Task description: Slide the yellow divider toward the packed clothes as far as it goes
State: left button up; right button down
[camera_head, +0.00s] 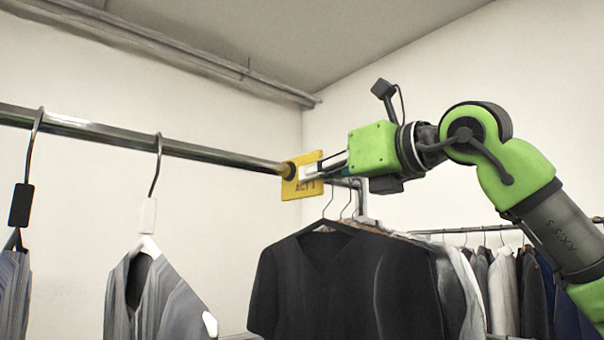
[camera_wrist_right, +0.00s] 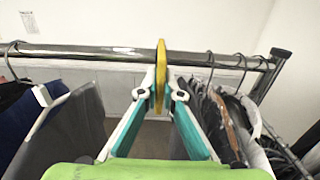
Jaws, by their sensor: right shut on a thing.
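The yellow divider (camera_head: 291,187), a flat plate printed "ACT 1", hangs on the chrome rail (camera_head: 222,155). My right gripper (camera_head: 314,173) is shut on the divider, with one finger on each side of it. In the right wrist view the divider (camera_wrist_right: 161,68) stands edge-on between the fingertips (camera_wrist_right: 160,95). The packed clothes (camera_head: 335,285), a black shirt in front, hang close together beyond the divider. In the right wrist view these clothes (camera_wrist_right: 213,122) are on the right, with a short bare stretch of rail before their first hanger. My left gripper is not in view.
Grey striped garments (camera_head: 150,295) hang spaced out on the rail's near side; one hanger carries a white tag (camera_head: 148,215), another a black tag (camera_head: 21,205). A second rack of clothes (camera_head: 505,285) stands at the back right. A rail upright (camera_wrist_right: 272,75) shows beyond the packed clothes.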

jog(key=shift+w+d+r, duration=0.15)
jog(key=shift+w+d, duration=0.15)
jog(key=shift+d, duration=0.25)
jog(key=c, duration=2.2)
grip_release()
jog(key=shift+c, duration=0.2)
jog(key=shift+o, duration=0.3)
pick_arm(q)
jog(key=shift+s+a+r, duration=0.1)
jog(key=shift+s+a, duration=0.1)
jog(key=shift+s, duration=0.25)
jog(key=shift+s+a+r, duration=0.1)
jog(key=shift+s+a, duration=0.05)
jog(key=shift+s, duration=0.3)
pick_arm(e)
jog(key=v, duration=1.2)
jog(key=shift+w+d, duration=0.1)
jog(key=shift+d, duration=0.05)
